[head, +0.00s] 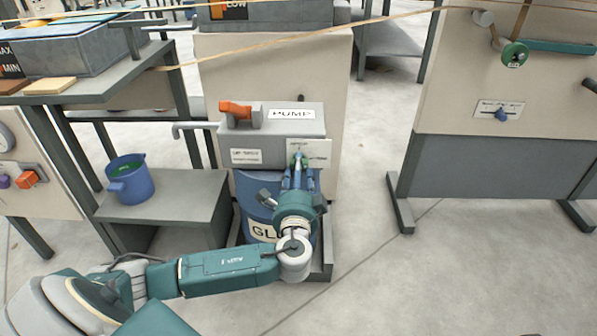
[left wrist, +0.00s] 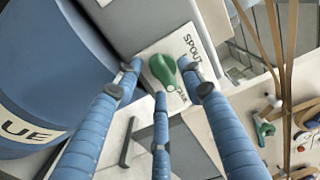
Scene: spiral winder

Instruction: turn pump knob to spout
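The green pump knob (head: 298,158) sits on a white label plate (head: 318,153) on the front of the grey pump box (head: 285,125). In the left wrist view the knob (left wrist: 162,70) shows beside the word SPOUT on its plate (left wrist: 188,46). A second label by the knob is partly covered. My left gripper (head: 298,172) is right at the knob. In the left wrist view its three blue fingers (left wrist: 160,85) are spread around the knob, with gaps between fingertips and knob. Which label the knob points to is hard to tell. My right gripper is not in view.
A blue glue drum (head: 250,195) stands under the pump box. An orange handle (head: 238,110) is on top of the box, and a grey spout pipe (head: 190,128) reaches left. A blue bucket (head: 130,180) stands on a low grey stand (head: 170,197). The floor to the right is clear.

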